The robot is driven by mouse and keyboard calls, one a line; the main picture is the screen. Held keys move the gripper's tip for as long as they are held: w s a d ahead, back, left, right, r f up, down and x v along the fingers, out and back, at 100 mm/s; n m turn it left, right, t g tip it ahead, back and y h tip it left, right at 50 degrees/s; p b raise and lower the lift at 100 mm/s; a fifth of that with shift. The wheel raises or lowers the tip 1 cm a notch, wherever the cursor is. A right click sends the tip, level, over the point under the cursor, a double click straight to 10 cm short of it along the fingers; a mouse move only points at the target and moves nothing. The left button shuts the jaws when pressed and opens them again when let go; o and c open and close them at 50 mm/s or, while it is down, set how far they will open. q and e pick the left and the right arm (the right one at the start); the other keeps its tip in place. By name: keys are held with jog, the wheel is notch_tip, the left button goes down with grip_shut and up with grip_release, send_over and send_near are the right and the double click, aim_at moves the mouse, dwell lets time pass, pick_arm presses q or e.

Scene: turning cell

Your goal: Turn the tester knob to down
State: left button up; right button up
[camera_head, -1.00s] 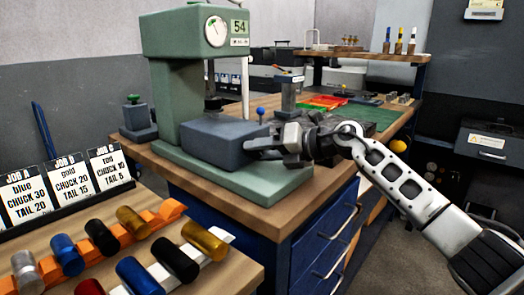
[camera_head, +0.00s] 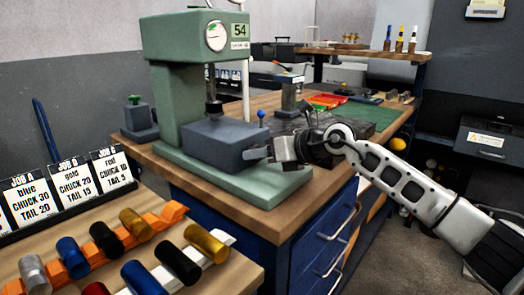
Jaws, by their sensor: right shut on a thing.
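The green tester (camera_head: 167,45) stands on the wooden bench, with a round dial (camera_head: 215,36) and a "54" sign on its head. A dark grey block (camera_head: 218,143) sits on its green base plate, under the spindle (camera_head: 213,103). My right gripper (camera_head: 257,153) reaches in from the right, its fingertips at the right side of this block. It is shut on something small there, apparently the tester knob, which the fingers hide. I cannot read the knob's direction. My left gripper is not in view.
A blue ball-topped lever (camera_head: 262,116) stands just behind my right gripper. Coloured cylinders lie on an orange rack (camera_head: 175,212) and a white rack at front left, beside job cards (camera_head: 69,184). Blue drawers (camera_head: 320,240) with handles are below the bench.

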jog(key=shift+n, duration=0.4)
dwell(0.3)
jog(key=o, duration=0.9)
jog(key=shift+o, duration=0.2)
jog(key=b+v, duration=0.1)
jog(key=v, duration=1.5)
jog(key=shift+s+a, duration=0.2)
jog(key=shift+r, duration=0.1)
